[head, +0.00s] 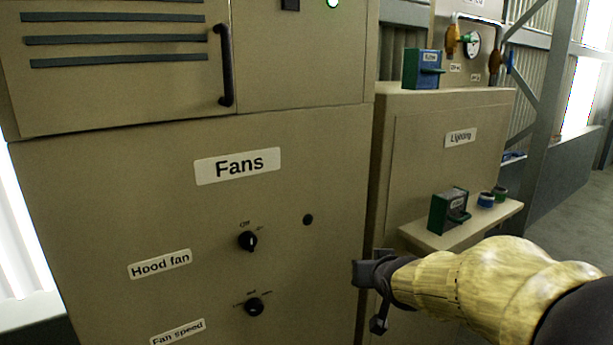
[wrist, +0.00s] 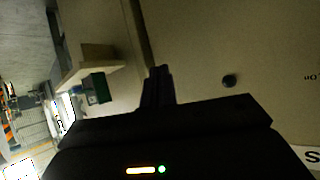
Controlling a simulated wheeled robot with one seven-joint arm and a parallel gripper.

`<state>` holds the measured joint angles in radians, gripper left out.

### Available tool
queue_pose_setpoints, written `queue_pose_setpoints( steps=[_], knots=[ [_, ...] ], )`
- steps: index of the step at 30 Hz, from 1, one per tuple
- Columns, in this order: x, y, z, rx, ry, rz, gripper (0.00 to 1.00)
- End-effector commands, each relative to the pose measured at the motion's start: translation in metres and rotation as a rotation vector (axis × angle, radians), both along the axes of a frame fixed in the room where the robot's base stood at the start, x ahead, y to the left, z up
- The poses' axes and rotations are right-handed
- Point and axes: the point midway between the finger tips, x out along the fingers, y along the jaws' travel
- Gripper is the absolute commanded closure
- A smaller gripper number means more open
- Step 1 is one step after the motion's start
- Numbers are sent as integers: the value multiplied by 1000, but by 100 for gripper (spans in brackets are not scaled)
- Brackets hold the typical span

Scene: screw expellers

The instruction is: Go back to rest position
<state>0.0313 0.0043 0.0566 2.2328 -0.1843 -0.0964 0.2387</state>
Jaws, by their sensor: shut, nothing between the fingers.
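My gripper (head: 366,272) is at the end of my yellow-sleeved arm in the lower right of the head view. It is in front of the right edge of the beige Fans cabinet (head: 120,210) and looks empty. In the wrist view the dark fingers (wrist: 158,88) are together, with nothing seen between them. Whether the gripper touches the cabinet I cannot tell.
The cabinet carries a Hood fan knob (head: 248,240), a Fan speed knob (head: 253,307) and a black handle (head: 225,65). To the right, a Lighting cabinet (head: 420,140) has a shelf (head: 430,238) with a green box (head: 448,211). Floor shows at far right.

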Motion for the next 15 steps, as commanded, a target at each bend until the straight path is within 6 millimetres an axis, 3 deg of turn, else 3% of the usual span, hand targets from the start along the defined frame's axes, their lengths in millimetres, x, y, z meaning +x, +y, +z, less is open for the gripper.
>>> queue_pose_setpoints(
  steps=[1,3,9,12,15],
  knots=[
    [-18,-4,-26,-11,88,-7,100],
    [-45,-8,-59,-30,217,-14,100],
    [-136,-16,-135,-57,571,-8,100],
    [-172,-16,-156,-59,697,4,100],
    [-190,-16,-164,-58,759,11,100]
  ],
)
